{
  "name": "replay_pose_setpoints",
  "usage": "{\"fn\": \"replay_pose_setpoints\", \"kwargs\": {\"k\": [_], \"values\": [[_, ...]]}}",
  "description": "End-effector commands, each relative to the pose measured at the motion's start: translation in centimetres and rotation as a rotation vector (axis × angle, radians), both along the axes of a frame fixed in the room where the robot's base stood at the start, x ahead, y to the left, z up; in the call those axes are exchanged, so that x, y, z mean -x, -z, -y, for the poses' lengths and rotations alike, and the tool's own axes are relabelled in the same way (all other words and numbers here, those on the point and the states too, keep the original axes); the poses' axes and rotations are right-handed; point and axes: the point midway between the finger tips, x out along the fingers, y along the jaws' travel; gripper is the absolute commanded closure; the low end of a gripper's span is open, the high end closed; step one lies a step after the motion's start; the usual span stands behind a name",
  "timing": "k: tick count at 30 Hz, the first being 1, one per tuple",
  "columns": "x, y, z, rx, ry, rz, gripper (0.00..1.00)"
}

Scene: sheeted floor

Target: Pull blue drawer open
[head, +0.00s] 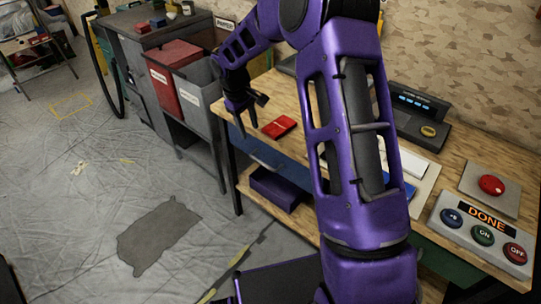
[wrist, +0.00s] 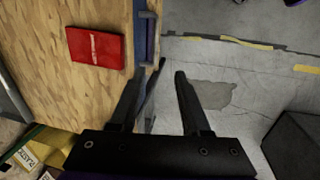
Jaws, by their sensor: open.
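The blue drawer (head: 247,147) is under the wooden tabletop, its front along the table's left edge, and it looks shut. Its grey bar handle (head: 265,161) runs along the front. In the wrist view the blue drawer front (wrist: 140,45) shows as a narrow strip beside the tabletop, with the handle (wrist: 151,38) on its outer side. My gripper (head: 250,116) is open and empty, above the table's left edge near its far corner. In the wrist view its fingers (wrist: 159,76) point toward the handle side, apart from the handle. My arm hides part of the table.
A red booklet (head: 279,127) lies on the wooden tabletop (wrist: 60,85) near the drawer's edge. Red and grey bins (head: 200,97) stand beyond the table. A dark purple box (head: 276,188) is below the drawer. The floor left of the table is open.

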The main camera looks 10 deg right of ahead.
Motion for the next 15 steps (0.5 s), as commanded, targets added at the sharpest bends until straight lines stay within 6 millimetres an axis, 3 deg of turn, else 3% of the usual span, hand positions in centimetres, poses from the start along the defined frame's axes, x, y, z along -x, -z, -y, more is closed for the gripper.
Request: {"fn": "replay_pose_setpoints", "kwargs": {"k": [8,15], "values": [[-1.1,1.4,0.1,-0.001,-0.032,0.02,0.53],[-1.5,5.9,0.9,0.0,-0.03,0.018,0.53]]}}
